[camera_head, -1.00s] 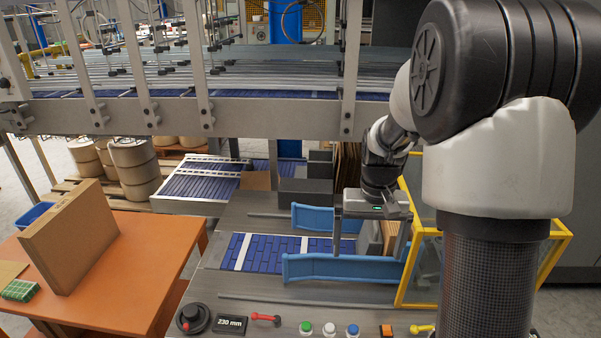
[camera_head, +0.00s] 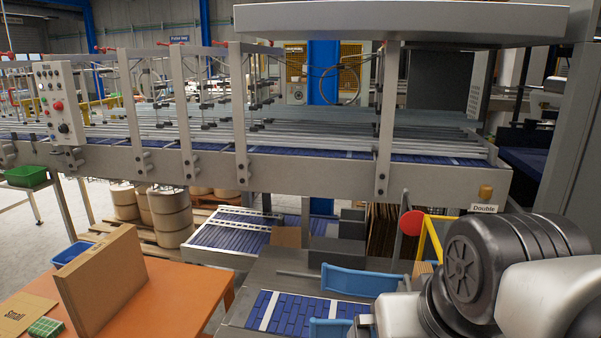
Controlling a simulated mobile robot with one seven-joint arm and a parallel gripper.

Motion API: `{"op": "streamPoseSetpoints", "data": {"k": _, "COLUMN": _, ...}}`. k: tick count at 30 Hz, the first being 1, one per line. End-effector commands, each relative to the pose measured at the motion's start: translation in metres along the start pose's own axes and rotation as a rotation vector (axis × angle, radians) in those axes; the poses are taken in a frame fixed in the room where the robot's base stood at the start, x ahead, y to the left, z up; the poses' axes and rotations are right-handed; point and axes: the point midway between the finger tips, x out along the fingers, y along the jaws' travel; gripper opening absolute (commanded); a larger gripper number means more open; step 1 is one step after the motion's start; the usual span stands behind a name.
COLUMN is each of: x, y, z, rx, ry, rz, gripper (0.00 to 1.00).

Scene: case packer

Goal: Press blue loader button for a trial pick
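The blue loader button is not in view now; the lower panel it sits on lies outside the picture. My arm (camera_head: 470,275) fills the lower right corner, in front of the loader. My gripper is not in view. The loader's blue roller bed (camera_head: 290,308) shows at the bottom middle, with a blue side guide (camera_head: 358,282) behind it.
An orange table (camera_head: 170,300) with an upright cardboard piece (camera_head: 100,280) stands at lower left. The conveyor frame (camera_head: 300,175) crosses the middle. A grey control box (camera_head: 59,103) with buttons hangs at left. A red disc (camera_head: 412,222) stands near my arm.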

Motion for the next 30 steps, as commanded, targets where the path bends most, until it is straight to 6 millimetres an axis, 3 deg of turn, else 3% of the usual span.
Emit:
{"op": "streamPoseSetpoints", "data": {"k": 5, "x": 0.0, "y": -0.0001, "z": -0.0002, "rx": 0.0, "ry": 0.0, "rz": 0.0, "gripper": 1.0}}
{"op": "streamPoseSetpoints", "data": {"k": 23, "x": -0.0002, "y": 0.0, "z": -0.0007, "rx": 0.001, "ry": 0.0, "rz": 0.0, "gripper": 0.0}}
{"op": "streamPoseSetpoints", "data": {"k": 30, "x": -0.0002, "y": 0.0, "z": -0.0007, "rx": 0.001, "ry": 0.0, "rz": 0.0, "gripper": 0.0}}
